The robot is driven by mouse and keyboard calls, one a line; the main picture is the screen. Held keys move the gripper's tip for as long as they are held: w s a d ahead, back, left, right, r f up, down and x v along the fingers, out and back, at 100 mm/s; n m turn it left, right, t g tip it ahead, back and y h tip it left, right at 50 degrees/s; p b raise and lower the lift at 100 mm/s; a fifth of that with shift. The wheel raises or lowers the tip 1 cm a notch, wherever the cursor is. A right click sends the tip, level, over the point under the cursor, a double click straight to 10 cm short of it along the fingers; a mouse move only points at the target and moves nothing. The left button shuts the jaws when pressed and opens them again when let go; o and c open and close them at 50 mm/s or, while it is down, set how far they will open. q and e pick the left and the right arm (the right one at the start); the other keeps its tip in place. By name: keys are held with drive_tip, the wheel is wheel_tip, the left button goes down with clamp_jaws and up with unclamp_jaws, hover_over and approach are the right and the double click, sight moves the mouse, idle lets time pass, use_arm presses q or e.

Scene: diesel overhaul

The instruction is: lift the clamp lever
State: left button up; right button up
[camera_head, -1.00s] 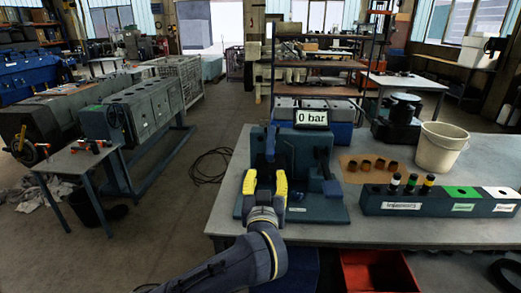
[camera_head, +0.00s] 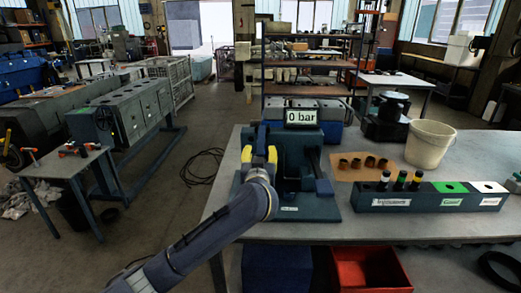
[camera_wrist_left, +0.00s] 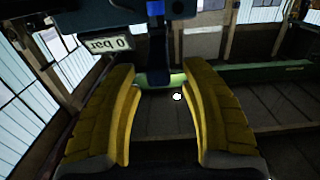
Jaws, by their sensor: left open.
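The dark test stand (camera_head: 292,192) sits on the bench at the centre of the head view, under a display (camera_head: 302,115) reading 0 bar. A dark upright part at its left, likely the clamp lever (camera_head: 262,136), rises just beyond my left gripper (camera_head: 259,155). In the left wrist view, my open left gripper (camera_wrist_left: 165,105) has its yellow fingers apart. A dark upright bar with a blue top (camera_wrist_left: 156,45) and a pale green crosspiece (camera_wrist_left: 160,80) show between and beyond the fingertips. I cannot tell whether they touch. My right gripper is out of view.
A rack (camera_head: 425,198) with several dark, colour-banded cylinders stands right of the stand. A red bin (camera_head: 369,268) sits below the bench front. Bare bench lies between stand and front edge.

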sight(261, 143)
use_arm(q)
drive_tip(key=shift+w, duration=1.65)
drive_tip(key=shift+o, duration=0.3)
clamp_jaws()
